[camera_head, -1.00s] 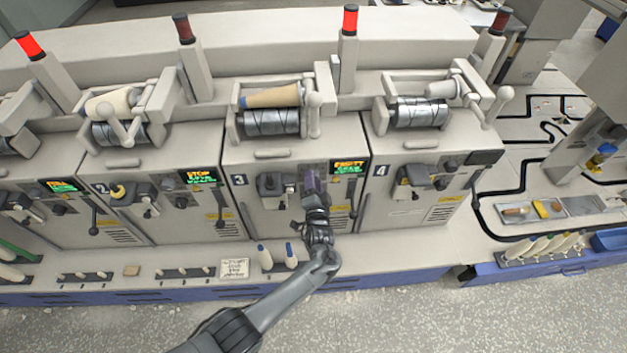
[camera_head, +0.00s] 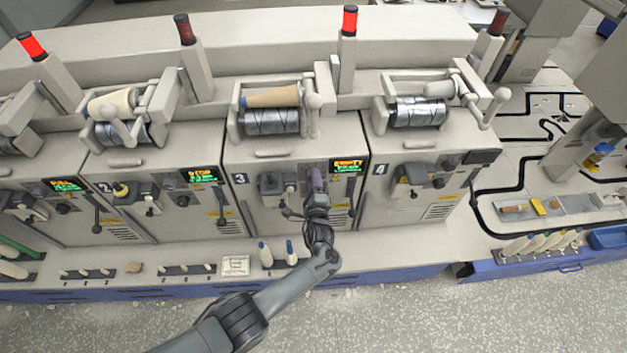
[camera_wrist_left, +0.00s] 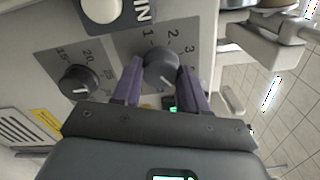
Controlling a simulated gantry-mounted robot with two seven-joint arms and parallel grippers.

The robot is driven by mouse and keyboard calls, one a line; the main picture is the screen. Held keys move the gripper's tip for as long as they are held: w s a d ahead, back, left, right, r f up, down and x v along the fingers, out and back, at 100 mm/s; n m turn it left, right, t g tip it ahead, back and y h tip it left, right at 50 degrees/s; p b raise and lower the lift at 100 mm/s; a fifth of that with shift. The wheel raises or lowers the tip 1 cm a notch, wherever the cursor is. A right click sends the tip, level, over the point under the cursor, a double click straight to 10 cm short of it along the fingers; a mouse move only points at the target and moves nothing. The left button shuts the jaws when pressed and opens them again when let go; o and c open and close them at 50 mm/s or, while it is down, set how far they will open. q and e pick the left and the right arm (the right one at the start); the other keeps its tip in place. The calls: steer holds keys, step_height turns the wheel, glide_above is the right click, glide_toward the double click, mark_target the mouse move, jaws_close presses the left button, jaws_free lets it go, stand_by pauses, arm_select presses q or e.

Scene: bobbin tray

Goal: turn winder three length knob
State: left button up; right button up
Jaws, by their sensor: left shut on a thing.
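Winder three (camera_head: 285,165) carries the number 3 on its front and a lit screen (camera_head: 347,166) reading EMPTY. In the left wrist view, a round dark knob (camera_wrist_left: 161,68) sits on a dial plate marked with 1, 2 and 3. My left gripper (camera_head: 315,183) is at the winder's front panel, and in the left wrist view its two purple fingers (camera_wrist_left: 158,85) are shut on this knob, one on each side. In the head view the gripper hides the knob. My right gripper is not in view.
A second knob (camera_wrist_left: 79,81), with a dial marked 15, 20, 25, lies beside the held one. A dark lever (camera_head: 353,198) hangs to the right of the gripper.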

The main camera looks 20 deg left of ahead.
arm_select(q)
steer(key=shift+m, duration=0.6)
steer(key=o, duration=1.1)
steer(key=shift+c, duration=0.2)
steer(key=p+v, duration=0.4)
steer(key=v, duration=0.7)
steer(key=shift+p, duration=0.35)
